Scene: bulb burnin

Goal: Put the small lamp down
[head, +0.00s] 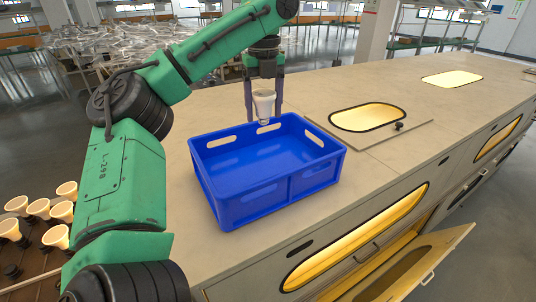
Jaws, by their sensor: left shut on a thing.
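My left gripper (263,97) hangs down from the green arm and is shut on a small lamp (264,104). The lamp has a pale, whitish body, wider at the top and narrower below. The crate stands on the beige bench top (225,110) and looks empty. I cannot tell whether the lamp's lower end is over the crate's rim or behind it. My right gripper does not show.
Lit, oval windows (368,117) are set in the bench top, with a black knob (398,126) beside the nearer one. A cabinet door (415,268) stands open at lower right. Several glowing lamps (57,236) stand on a rack at lower left.

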